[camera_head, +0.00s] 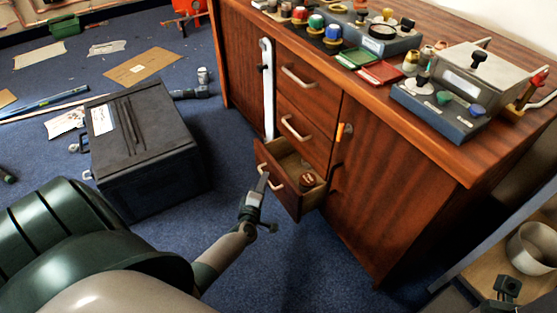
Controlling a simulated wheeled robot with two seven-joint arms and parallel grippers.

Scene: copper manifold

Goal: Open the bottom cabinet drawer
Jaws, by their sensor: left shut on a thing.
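The wooden cabinet (372,180) has a column of drawers on its left part. The bottom drawer (284,192) is pulled partly out, and its inside shows. A small round brown thing (307,180) lies in it. My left gripper (262,182) is at the front of this drawer, shut on its pale handle (262,168); the fingers hide part of the handle. A dark jaw-like part at the lower right edge looks like my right gripper (507,287); its fingers are too unclear to read.
The upper drawer (308,88) and middle drawer (301,134) are shut. A black case (140,145) stands on the blue carpet left of the drawer. Tools and coloured parts crowd the cabinet top. Papers lie at the far left. Bare carpet lies below the open drawer.

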